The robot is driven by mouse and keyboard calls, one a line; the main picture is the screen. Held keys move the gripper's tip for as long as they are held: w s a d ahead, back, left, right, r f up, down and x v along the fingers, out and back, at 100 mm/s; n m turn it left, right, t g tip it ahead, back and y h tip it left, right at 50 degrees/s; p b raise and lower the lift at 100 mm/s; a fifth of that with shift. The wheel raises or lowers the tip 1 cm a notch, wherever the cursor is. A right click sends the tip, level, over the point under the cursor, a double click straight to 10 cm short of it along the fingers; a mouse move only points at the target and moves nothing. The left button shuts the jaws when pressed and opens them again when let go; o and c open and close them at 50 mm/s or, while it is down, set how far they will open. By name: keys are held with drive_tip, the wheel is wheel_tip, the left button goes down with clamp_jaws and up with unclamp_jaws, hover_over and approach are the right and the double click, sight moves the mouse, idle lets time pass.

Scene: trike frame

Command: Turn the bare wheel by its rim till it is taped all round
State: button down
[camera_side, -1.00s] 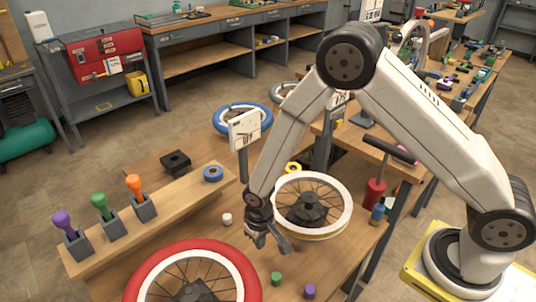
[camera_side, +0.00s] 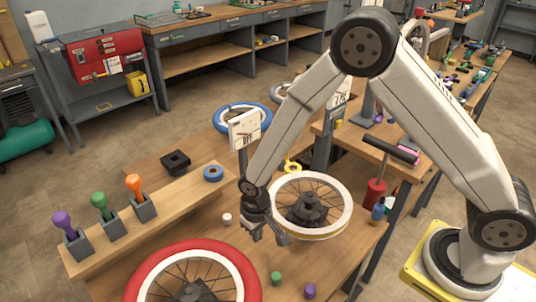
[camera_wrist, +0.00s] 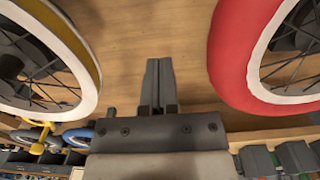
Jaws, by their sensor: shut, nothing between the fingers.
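The bare wheel (camera_side: 340,222) lies flat on a stand on the wooden bench, with a white rim, dark spokes and a dark hub. A yellowish band shows on its outer side in the side view. It also shows at the left of the wrist view (camera_wrist: 88,88), where its outer face is dull yellow. My gripper (camera_side: 268,238) is shut and empty, just left of the wheel's rim and apart from it in the wrist view. In the wrist view the closed fingers (camera_wrist: 158,70) point at bare bench between the two wheels. The wheel's far side is hidden from the wrist camera.
A wheel with a red tyre (camera_side: 150,270) lies at the front left. A blue tape roll (camera_side: 213,173) and a yellow roll (camera_side: 291,167) lie behind. Small green (camera_side: 276,278) and purple (camera_side: 310,290) pieces lie in front.

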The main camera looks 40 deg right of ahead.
wheel_tip(320, 180, up, 13)
drive_tip(key=shift+f, duration=0.15)
idle(1.3)
drive_tip(key=shift+d, duration=0.15)
drive_tip(key=s+d+r+t, duration=0.2)
drive_tip(key=s+d, duration=0.8)
drive_tip(key=d, duration=0.3)
drive_tip(key=shift+s+d+t, duration=0.2)
drive_tip(key=shift+s+t, duration=0.05)
drive_tip(key=shift+t, duration=0.05)
drive_tip(key=shift+w, duration=0.1)
